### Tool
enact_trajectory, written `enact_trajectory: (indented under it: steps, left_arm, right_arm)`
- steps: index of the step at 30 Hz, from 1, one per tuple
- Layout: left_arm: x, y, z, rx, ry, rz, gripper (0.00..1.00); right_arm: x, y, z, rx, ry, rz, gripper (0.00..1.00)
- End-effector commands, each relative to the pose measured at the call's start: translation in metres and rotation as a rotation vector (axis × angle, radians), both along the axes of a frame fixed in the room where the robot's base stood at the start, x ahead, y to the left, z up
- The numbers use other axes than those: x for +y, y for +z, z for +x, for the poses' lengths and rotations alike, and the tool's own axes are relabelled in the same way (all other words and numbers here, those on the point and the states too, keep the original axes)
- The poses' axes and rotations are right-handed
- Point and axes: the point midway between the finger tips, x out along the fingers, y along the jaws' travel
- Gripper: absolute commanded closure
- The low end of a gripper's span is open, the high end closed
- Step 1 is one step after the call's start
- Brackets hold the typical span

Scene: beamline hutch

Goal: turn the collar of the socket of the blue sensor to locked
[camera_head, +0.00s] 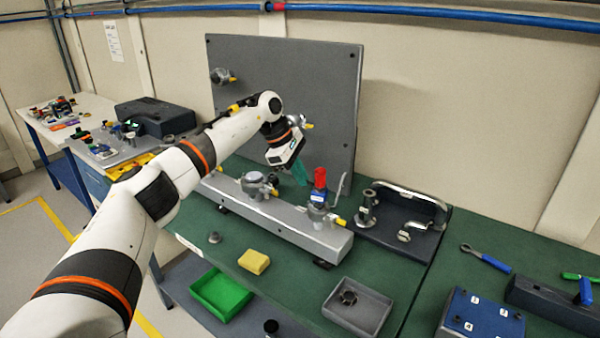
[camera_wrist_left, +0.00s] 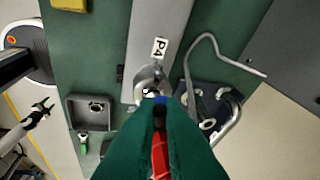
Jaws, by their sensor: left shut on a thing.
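The blue sensor (camera_head: 318,197), with a red top (camera_head: 320,177), stands upright at the right-hand socket of the long grey rail. The socket's metal collar (camera_head: 318,213) is below it, with a yellow tab (camera_head: 339,221) pointing right; I cannot tell its lock state. My left gripper (camera_head: 303,178) reaches in from the upper left, its green fingers close against the sensor. In the left wrist view the fingers (camera_wrist_left: 160,112) are shut on the sensor, whose red part (camera_wrist_left: 159,155) shows between them. The socket (camera_wrist_left: 150,80) is beyond the tips, partly hidden by them. My right gripper is out of view.
The rail (camera_head: 235,197) has another socket (camera_head: 257,185) to the left. A bent grey hook (camera_wrist_left: 205,60) rises close beside the sensor. A dark upright panel (camera_head: 300,90) stands behind. A yellow block (camera_head: 254,261), green tray (camera_head: 222,292) and grey tray (camera_head: 357,308) lie in front.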

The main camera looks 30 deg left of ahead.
Motion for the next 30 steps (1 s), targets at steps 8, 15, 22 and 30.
enact_trajectory:
  steps: [8,15,22,30]
  left_arm:
    - [0.0,0.001,0.001,-0.003,-0.005,0.0,1.0]
    - [0.0,0.001,0.001,-0.003,-0.005,-0.001,0.77]
    - [0.0,0.001,0.0,-0.001,-0.005,0.0,0.69]
    - [0.006,0.014,-0.003,-0.004,-0.004,-0.001,0.69]
  right_arm:
    - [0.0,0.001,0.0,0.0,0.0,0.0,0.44]
    - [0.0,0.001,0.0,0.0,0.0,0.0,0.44]
    - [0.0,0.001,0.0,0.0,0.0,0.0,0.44]
    - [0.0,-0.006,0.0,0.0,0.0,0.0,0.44]
